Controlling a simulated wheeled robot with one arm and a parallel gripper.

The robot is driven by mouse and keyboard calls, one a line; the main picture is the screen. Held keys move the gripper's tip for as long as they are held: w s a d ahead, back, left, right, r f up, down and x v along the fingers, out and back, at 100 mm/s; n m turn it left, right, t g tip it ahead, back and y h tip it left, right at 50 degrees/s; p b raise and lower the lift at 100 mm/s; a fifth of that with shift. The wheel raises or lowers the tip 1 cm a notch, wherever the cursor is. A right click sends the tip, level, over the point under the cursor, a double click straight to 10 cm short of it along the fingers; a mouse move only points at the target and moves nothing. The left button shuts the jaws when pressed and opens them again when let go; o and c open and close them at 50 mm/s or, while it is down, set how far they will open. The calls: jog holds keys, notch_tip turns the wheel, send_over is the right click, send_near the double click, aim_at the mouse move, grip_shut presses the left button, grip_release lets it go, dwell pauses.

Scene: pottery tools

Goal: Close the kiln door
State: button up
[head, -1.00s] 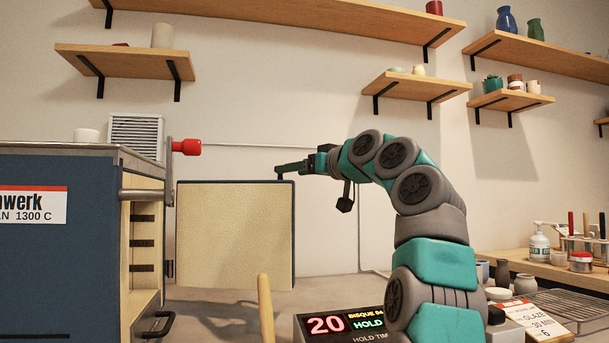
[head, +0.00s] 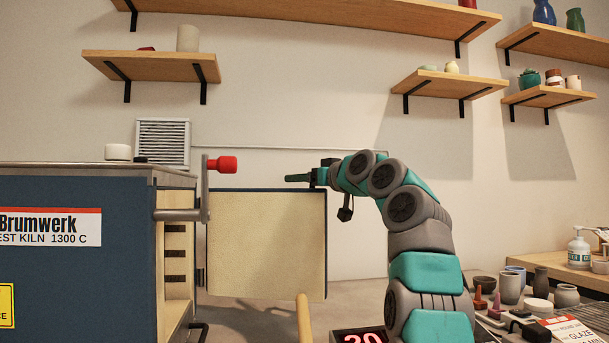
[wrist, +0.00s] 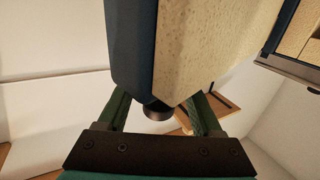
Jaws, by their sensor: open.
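The kiln (head: 80,250) is a blue box at the left in the head view, with its front opening showing. Its door (head: 266,243) stands open to the right of it, a cream panel with a dark blue edge. My gripper (head: 297,178) is at the door's top right corner, with its fingers pointing left just above the top edge. In the wrist view my gripper (wrist: 160,98) is open, and the door (wrist: 180,45) rises just beyond and between the fingers. A dark round part shows there between them. I cannot tell whether the fingers touch the door.
A lever with a red knob (head: 227,164) stands at the kiln's front corner. A wooden handle (head: 304,318) rises in the foreground beside a display (head: 360,338). Pots (head: 510,288) stand at the right. Shelves hang on the back wall, above the arm.

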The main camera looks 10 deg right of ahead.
grip_shut()
dwell(0.5)
dwell(0.9)
